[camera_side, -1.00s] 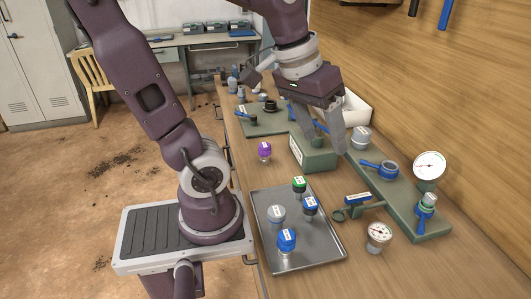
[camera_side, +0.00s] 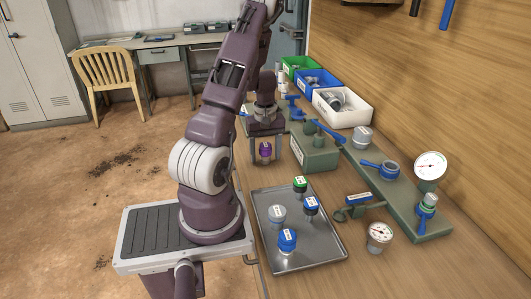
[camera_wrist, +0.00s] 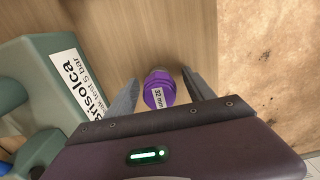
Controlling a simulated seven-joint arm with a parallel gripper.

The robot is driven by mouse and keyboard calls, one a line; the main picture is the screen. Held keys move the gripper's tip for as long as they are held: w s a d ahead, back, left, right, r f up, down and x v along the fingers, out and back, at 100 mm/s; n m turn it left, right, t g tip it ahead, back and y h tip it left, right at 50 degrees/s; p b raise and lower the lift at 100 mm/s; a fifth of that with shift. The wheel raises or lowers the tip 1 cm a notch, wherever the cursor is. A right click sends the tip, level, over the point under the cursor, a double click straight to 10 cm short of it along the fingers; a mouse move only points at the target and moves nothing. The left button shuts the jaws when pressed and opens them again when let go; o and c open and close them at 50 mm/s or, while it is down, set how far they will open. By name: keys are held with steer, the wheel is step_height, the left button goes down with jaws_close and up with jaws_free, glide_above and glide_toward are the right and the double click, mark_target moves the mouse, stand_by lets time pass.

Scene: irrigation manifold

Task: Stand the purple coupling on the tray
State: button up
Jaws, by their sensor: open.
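The purple coupling (camera_side: 265,151) stands upright on the wooden bench, behind the tray in the side view. In the wrist view the purple coupling (camera_wrist: 159,90) shows a white label reading "32 mm". My gripper (camera_side: 266,158) is open, with one finger on each side of the coupling; in the wrist view the open fingers (camera_wrist: 160,92) show gaps to it. The metal tray (camera_side: 310,258) lies nearer the side camera and holds a green-capped fitting (camera_side: 300,185), a grey one (camera_side: 278,215) and two blue-capped ones (camera_side: 287,240).
A green block (camera_side: 314,155) with a blue-handled valve stands close right of my gripper; it also shows in the wrist view (camera_wrist: 35,75). A green plate (camera_side: 400,195) with fittings and a gauge (camera_side: 430,166) lies farther right. Bins (camera_side: 342,108) stand behind. The tray's front right is bare.

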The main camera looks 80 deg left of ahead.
jaws_close()
stand_by(0.3)
